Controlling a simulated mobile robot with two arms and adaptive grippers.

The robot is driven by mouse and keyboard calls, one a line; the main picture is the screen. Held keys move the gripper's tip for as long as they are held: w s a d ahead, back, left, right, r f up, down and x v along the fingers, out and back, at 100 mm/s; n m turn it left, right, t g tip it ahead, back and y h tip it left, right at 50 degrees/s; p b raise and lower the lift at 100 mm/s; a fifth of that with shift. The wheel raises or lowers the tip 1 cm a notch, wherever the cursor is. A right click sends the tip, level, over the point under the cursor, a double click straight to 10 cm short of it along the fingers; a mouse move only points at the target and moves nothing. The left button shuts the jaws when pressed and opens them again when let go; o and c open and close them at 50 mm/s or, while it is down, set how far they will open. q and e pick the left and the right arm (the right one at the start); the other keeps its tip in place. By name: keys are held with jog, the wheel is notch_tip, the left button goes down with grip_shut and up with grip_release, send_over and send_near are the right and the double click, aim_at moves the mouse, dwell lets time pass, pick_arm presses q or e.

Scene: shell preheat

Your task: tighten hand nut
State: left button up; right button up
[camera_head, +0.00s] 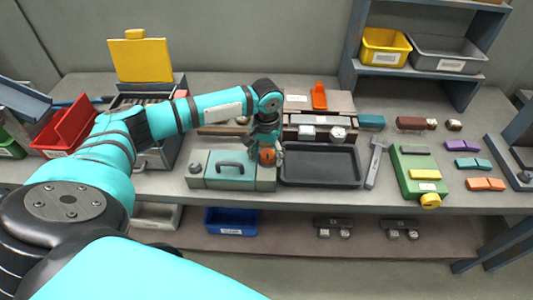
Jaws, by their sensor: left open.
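My left gripper (267,150) points down at the right end of a teal and grey box (210,183) with a dark handle on the bench. It is open around or just above a round orange-brown part (267,156), which could be the hand nut. Whether the fingers touch this part cannot be told at this size. The gripper and wrist hide part of the box's right end. My left arm reaches in from the lower left across the bench. My right gripper does not show.
A black tray (320,181) lies right beside the box. A yellow-lidded case (142,60) and red bin (65,123) are at left. Bare bench (345,200) runs along the front.

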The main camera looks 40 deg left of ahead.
pick_arm(q)
jog(key=c, duration=1.2)
jog(key=shift+o, duration=0.2)
jog(key=m+p, duration=0.1)
jog(key=p, duration=0.1)
jog(key=m+p, duration=0.2)
jog(key=shift+r, duration=0.25)
jog(key=m+p, duration=0.2)
jog(key=m, duration=0.1)
jog(key=shift+a+m, duration=0.2)
jog(key=shift+m, duration=0.1)
jog(key=m+p, duration=0.1)
jog(key=m, duration=0.1)
jog(key=shift+a+f+m+p, duration=0.1)
jog(key=shift+m+p, duration=0.2)
jog(key=shift+m, duration=0.1)
jog(key=m, duration=0.2)
jog(key=shift+w+m+p, duration=0.15)
jog(key=shift+m+p, duration=0.2)
jog(key=shift+m, duration=0.05)
jog(key=m, duration=0.5)
jog(key=shift+w+a+f+m, duration=0.1)
jog(key=shift+w+m, duration=0.1)
jog(key=shift+m, duration=0.1)
jog(key=o, duration=1.2)
jog(key=shift+c, duration=0.2)
